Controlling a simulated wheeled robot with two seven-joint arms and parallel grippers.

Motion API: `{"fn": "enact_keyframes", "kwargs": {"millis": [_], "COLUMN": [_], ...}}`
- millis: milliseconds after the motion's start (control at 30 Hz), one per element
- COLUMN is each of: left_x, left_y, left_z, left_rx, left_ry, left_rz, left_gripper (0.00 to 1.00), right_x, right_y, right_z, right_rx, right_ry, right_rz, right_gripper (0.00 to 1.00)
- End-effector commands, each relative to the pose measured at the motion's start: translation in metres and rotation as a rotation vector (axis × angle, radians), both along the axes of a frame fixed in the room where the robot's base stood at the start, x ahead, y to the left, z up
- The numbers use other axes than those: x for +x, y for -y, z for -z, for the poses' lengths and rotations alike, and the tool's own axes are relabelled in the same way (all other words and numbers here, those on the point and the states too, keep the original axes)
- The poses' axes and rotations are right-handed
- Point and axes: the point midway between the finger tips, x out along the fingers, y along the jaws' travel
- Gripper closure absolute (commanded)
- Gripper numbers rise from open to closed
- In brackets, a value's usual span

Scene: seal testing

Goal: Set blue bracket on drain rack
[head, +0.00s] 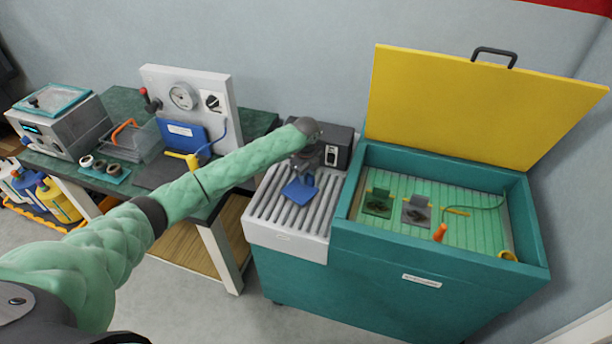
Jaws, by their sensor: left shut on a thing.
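The blue bracket (299,191) is at the drain rack (285,224), a light grey ribbed surface left of the teal tank. My left arm reaches in from the left, and my left gripper (306,168) is shut on the bracket from above. The bracket's flat blue part is at or just above the ribs; I cannot tell whether it touches them. The gripper and arm hide its upper part. My right gripper is not in view.
The teal tank (437,243) has its yellow lid (470,105) raised and holds two brackets, grey and dark. A dark box (338,146) stands behind the rack. The green bench (118,112) at left carries a gauge panel (190,88). The rack's front ribs are clear.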

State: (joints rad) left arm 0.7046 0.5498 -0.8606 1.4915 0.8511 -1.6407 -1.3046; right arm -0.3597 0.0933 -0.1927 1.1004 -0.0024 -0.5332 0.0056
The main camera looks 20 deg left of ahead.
Motion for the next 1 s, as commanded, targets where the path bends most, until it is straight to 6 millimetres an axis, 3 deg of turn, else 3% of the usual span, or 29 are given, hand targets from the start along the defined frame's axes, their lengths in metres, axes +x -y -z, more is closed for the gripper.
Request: {"fn": "enact_keyframes", "kwargs": {"millis": [833,867,967,1000], "left_x": [0.0005,0.0005,0.0003,0.0003], "left_y": [0.0002,0.0002,0.0002,0.0002], "left_z": [0.0067,0.0067,0.0069,0.007], "left_rx": [-0.001,-0.001,-0.001,0.0], "left_ry": [0.002,0.002,0.002,0.001], "left_rz": [0.0,0.0,0.0,0.0], "left_gripper": [1.0,0.82,0.62,0.6], "right_x": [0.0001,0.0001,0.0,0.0], "right_y": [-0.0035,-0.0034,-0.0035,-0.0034], "right_z": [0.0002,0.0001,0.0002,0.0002], "right_rx": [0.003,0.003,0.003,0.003], "right_ry": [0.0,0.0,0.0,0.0], "right_rz": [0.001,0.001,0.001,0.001], "right_gripper": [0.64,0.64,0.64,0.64]}}
